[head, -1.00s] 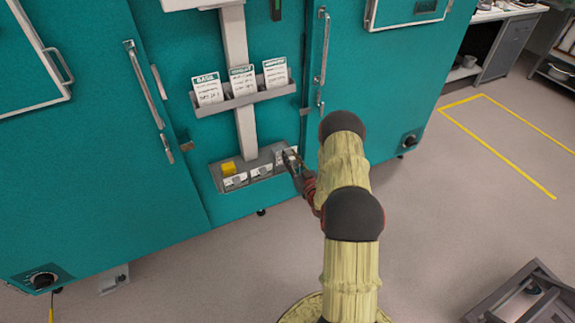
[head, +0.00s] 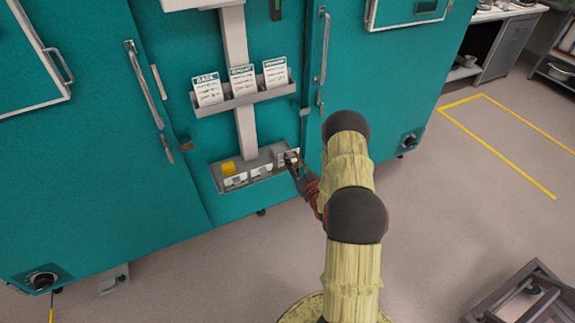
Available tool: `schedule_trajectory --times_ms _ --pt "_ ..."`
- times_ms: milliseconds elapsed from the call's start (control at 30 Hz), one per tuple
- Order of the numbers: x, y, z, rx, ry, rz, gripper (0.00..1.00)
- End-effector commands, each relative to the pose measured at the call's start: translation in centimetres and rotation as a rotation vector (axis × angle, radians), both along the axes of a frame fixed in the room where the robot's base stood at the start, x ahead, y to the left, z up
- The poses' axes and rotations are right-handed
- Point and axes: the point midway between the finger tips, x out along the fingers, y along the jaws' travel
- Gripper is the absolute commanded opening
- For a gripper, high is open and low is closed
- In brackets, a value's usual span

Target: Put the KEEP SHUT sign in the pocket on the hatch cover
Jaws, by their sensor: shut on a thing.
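My gripper (head: 292,161) is at the right end of a grey lower tray (head: 217,178) on the teal front. It is shut on a small pale thing (head: 283,157) at that end; the fingers partly hide it. It is too small to read, so I cannot tell whether it is the KEEP SHUT sign.
Door handles (head: 146,84) (head: 323,50) stick out on both sides. A dark metal frame (head: 522,296) stands at lower right.

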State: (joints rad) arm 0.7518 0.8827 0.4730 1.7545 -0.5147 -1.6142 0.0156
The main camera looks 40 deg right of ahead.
Motion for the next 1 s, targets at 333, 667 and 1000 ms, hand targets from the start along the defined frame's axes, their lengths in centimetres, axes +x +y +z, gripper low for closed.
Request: schedule_trajectory --times_ms 333,667,1000 --pt "-2.5 0.6 -0.1 0.0 0.0 -0.001 0.0" --pt "-4.8 1.1 -0.3 0.0 0.0 -0.001 0.0" --pt "-7.1 1.6 -0.5 0.0 0.0 -0.001 0.0"
